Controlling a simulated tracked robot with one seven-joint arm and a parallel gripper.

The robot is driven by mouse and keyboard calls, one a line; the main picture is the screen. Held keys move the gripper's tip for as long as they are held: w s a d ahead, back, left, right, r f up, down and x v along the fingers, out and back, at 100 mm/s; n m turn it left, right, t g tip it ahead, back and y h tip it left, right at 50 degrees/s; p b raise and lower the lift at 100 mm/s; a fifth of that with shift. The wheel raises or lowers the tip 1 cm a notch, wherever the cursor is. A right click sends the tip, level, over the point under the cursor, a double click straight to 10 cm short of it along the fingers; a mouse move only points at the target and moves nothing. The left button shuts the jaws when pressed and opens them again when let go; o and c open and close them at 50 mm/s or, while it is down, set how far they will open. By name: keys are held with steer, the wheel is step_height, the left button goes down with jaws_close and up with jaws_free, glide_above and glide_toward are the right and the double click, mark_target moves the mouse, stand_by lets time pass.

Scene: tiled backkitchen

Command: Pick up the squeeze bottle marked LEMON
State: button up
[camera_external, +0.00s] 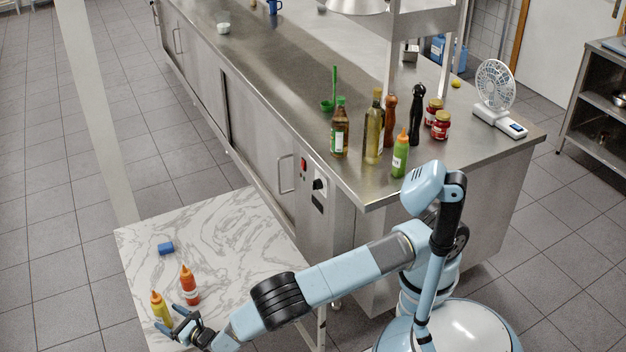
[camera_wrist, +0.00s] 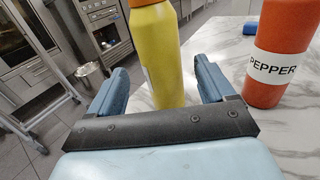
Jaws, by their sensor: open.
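A yellow squeeze bottle (camera_external: 160,308) with an orange nozzle stands upright near the front left of the marble table. In the wrist view the yellow bottle (camera_wrist: 155,55) appears in the gap between my fingers. Only a sliver of its label shows at its left edge, so I cannot read it. My gripper (camera_external: 172,318) is open and low beside this bottle; in the wrist view my gripper (camera_wrist: 161,66) holds nothing. An orange-red squeeze bottle (camera_external: 190,287) stands close by; in the wrist view this bottle (camera_wrist: 278,50) is labelled PEPPER, right of my right finger.
A blue block (camera_external: 166,248) lies farther back on the marble table (camera_external: 225,235). The steel counter (camera_external: 270,85) holds a green squeeze bottle (camera_external: 400,155), other bottles, jars and a white fan (camera_external: 495,90). The table's middle and right are clear.

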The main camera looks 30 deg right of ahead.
mark_target(157, 310)
steer(key=shift+x, duration=3.15)
steer(key=shift+d, duration=0.1)
steer(key=c, duration=1.2)
